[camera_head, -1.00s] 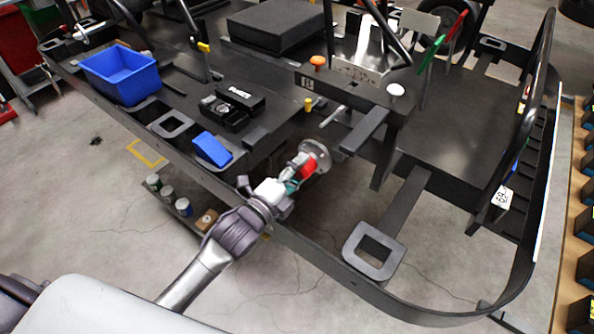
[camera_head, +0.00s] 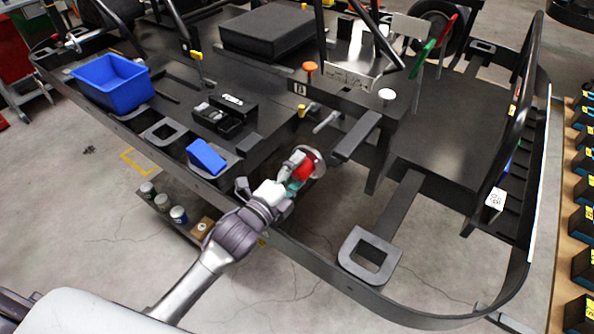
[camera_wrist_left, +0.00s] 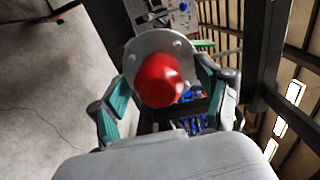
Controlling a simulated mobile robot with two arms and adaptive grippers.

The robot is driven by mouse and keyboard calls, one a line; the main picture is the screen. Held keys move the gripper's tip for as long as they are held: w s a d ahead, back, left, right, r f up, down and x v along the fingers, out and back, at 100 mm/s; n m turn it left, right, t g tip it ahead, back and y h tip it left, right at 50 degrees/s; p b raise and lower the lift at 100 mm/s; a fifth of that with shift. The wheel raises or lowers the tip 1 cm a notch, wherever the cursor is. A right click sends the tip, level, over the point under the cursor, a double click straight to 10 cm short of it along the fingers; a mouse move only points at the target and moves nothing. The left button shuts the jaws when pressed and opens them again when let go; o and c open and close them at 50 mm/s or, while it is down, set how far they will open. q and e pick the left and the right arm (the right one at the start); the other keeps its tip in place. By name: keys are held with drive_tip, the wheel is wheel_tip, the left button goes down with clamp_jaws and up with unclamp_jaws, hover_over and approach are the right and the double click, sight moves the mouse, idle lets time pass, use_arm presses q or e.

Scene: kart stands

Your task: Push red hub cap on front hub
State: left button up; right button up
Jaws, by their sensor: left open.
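The red hub cap (camera_head: 304,171) sits at the middle of the round grey front hub (camera_head: 318,161), in front of my left gripper (camera_head: 297,173). In the left wrist view the cap (camera_wrist_left: 160,80) stands out from the face of the hub flange (camera_wrist_left: 147,47). My left gripper (camera_wrist_left: 163,98) is open there, with one green-padded finger on each side of the cap and visible gaps between. The seam between cap and hub is hidden, so I cannot tell how deeply it is seated. My right gripper is not in view.
The black kart stand's rail (camera_head: 330,270) runs under my left arm. A blue bin (camera_head: 115,85), a blue block (camera_head: 206,157) and a black socket box (camera_head: 222,118) lie on the stand. Several cans (camera_head: 163,202) stand on a low shelf at the left.

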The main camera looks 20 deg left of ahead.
use_arm(q)
drive_tip(key=v, duration=0.8)
drive_tip(key=shift+f, duration=0.1)
idle(0.4)
